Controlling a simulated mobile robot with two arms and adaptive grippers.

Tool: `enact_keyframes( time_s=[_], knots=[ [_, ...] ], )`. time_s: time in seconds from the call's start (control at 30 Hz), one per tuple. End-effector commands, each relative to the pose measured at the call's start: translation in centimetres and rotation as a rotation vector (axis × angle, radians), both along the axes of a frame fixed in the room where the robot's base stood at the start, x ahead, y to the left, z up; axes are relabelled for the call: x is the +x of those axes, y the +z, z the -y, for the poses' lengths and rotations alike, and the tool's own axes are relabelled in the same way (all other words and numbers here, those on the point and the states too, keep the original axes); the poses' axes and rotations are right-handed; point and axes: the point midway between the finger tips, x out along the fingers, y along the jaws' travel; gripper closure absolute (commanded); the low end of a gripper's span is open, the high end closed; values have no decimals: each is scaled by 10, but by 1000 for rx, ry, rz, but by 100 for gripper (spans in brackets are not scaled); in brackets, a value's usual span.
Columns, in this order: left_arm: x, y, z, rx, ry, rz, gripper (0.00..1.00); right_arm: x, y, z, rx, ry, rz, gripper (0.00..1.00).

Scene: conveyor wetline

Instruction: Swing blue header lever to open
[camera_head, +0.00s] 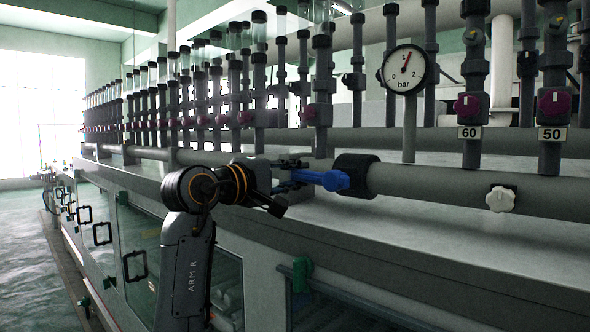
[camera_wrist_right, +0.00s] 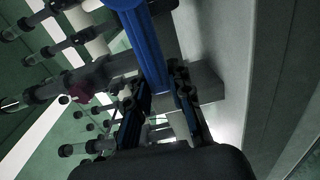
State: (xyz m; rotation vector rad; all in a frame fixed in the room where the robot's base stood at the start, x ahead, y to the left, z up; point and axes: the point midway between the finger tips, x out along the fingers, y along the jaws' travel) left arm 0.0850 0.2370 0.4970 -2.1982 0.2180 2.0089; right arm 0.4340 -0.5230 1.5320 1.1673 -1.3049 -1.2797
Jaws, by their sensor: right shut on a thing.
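The blue header lever (camera_head: 322,179) sticks out to the left from a dark valve body (camera_head: 356,175) on the grey header pipe. It lies roughly along the pipe. My right gripper (camera_head: 294,176) is at the lever's left end with its fingers around it, shut on it. In the right wrist view the blue lever (camera_wrist_right: 149,45) runs down from the top edge, and its lower end is between the two dark fingers of my right gripper (camera_wrist_right: 162,108). The exact contact is partly hidden by the fingers. My left gripper is in neither view.
A pressure gauge (camera_head: 404,69) stands on the header to the right. A white knob (camera_head: 501,199) sits on the pipe, and upright pipes with magenta valves (camera_head: 467,104) rise behind. The pale machine top (camera_head: 450,232) in front of the header is clear.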

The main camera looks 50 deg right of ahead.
Motion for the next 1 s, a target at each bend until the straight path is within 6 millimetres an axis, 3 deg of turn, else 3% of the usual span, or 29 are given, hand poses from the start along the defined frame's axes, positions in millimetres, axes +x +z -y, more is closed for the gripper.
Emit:
enact_keyframes(
  time_s=[0.57, 0.6, 0.7, 1.0],
  knots=[
    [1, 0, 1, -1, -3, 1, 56, 0, -3, 0, 4, -2, -40, 100],
    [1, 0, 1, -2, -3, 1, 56, 0, -4, 0, 4, -2, -40, 76],
    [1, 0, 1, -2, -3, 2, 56, 0, -4, 0, 4, -2, -38, 56],
    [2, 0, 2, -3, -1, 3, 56, 0, -3, -1, 4, -1, -35, 56]
  ],
)
